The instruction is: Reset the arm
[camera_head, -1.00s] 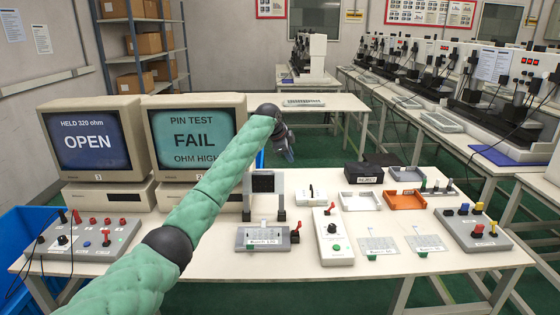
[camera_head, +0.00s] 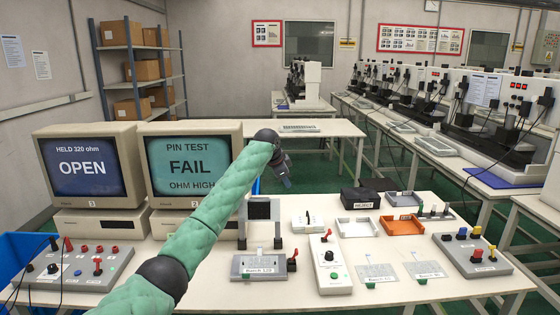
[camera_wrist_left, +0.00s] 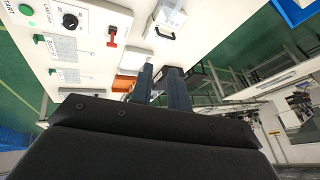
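My left arm, in a green padded sleeve, reaches up across the left half of the head view. Its dark gripper (camera_head: 286,181) hangs in the air above the back of the white bench, right of the FAIL monitor (camera_head: 190,166). My right arm and gripper are not in view.
The white bench (camera_head: 225,290) carries an OPEN monitor (camera_head: 82,168), a grey fixture (camera_head: 262,266), a knob box (camera_head: 328,258), a black REJECT box (camera_head: 361,200), an orange tray (camera_head: 402,225) and switch panels (camera_head: 472,255). A blue bin (camera_head: 20,250) stands at left.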

